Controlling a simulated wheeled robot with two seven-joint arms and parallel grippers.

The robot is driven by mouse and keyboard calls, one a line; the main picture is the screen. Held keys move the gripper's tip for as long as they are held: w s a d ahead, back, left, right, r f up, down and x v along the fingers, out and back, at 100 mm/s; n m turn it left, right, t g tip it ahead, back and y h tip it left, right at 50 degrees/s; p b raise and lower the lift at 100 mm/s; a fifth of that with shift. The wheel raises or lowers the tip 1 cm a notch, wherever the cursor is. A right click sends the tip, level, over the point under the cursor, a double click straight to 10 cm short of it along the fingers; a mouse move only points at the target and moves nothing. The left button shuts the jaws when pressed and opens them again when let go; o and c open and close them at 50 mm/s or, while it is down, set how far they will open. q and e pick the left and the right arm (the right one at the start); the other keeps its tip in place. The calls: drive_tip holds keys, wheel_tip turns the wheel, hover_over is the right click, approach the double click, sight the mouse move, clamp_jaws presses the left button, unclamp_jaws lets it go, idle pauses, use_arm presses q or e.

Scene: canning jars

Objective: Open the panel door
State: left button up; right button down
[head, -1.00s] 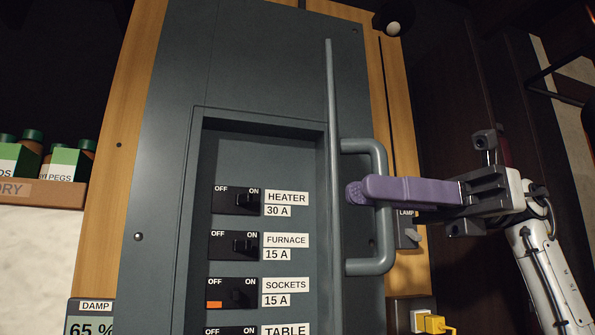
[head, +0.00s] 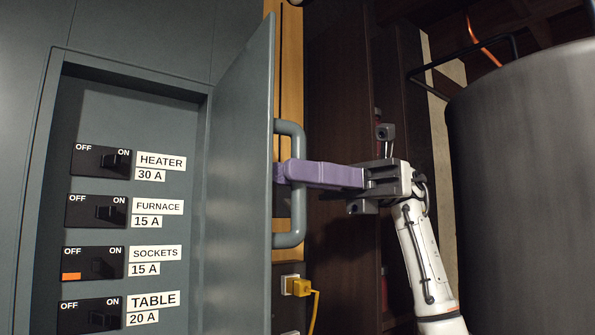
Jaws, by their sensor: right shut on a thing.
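The grey panel door (head: 240,170) stands swung out on its hinge, seen at a steep angle. Its grey bar handle (head: 289,235) is on the outer face, to the right. My right gripper (head: 284,173), with purple fingers, reaches in from the right and is shut on the handle. The open panel (head: 60,200) shows several breaker switches, labelled heater (head: 103,161), furnace (head: 97,211), sockets (head: 93,263) and table (head: 90,315). The sockets switch shows an orange mark on its off side. My left gripper is not in view.
A large dark cylinder (head: 530,190) stands at the right. A yellow plug (head: 300,287) with a cord sits in a wall outlet below the handle. A dark wooden cabinet (head: 345,90) is behind my right arm.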

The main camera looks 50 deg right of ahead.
drive_tip(key=c, duration=2.1)
unclamp_jaws()
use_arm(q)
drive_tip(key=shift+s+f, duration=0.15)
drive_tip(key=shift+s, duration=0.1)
use_arm(e)
drive_tip(key=shift+o, duration=0.5)
drive_tip(key=shift+d, duration=0.1)
